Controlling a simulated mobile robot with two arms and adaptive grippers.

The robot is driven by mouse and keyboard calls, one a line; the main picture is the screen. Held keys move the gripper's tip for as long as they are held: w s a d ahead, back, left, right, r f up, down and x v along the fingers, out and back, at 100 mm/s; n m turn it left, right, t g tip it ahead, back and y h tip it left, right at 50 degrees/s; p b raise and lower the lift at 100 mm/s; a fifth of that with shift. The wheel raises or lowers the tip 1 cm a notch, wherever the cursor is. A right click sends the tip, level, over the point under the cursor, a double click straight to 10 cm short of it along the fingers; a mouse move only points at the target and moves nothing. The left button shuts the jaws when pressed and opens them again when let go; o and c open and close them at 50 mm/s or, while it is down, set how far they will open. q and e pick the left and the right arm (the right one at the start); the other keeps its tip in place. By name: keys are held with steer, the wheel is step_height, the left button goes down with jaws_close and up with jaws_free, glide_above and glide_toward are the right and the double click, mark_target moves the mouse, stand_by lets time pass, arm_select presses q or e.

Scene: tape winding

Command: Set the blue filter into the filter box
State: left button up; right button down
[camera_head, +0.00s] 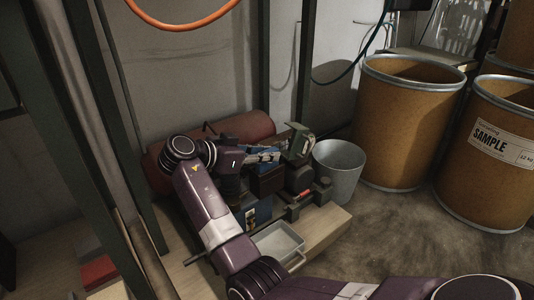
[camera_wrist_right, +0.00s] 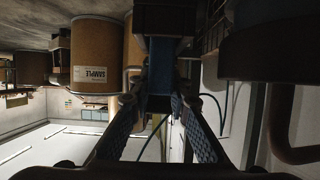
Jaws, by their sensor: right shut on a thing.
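My right gripper (camera_head: 264,158) reaches in over the bench and is shut on the blue filter (camera_head: 262,150). Only a small blue part of the filter shows around the fingers. In the right wrist view, the blue filter (camera_wrist_right: 158,78) is between the two patterned fingertips of my right gripper (camera_wrist_right: 155,105). A dark box (camera_head: 267,181) stands just below the gripper; it may be the filter box, and its inside is hidden. A greenish, lid-like part (camera_head: 299,144) stands tilted just right of the fingertips. My left gripper is not in view.
A grey bucket (camera_head: 339,170) stands right of the bench machinery. A pale tray (camera_head: 278,244) lies at the front of the bench (camera_head: 325,228). A reddish roll (camera_head: 245,126) lies behind. Brown drums (camera_head: 408,120) stand at the right, and metal posts rise at the left.

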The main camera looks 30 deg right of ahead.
steer(key=shift+f, duration=0.4)
stand_by(0.3)
steer(key=c, duration=1.7)
jaws_free()
steer(key=shift+c, duration=0.2)
steer(key=v, duration=0.7)
steer(key=shift+a, duration=0.3)
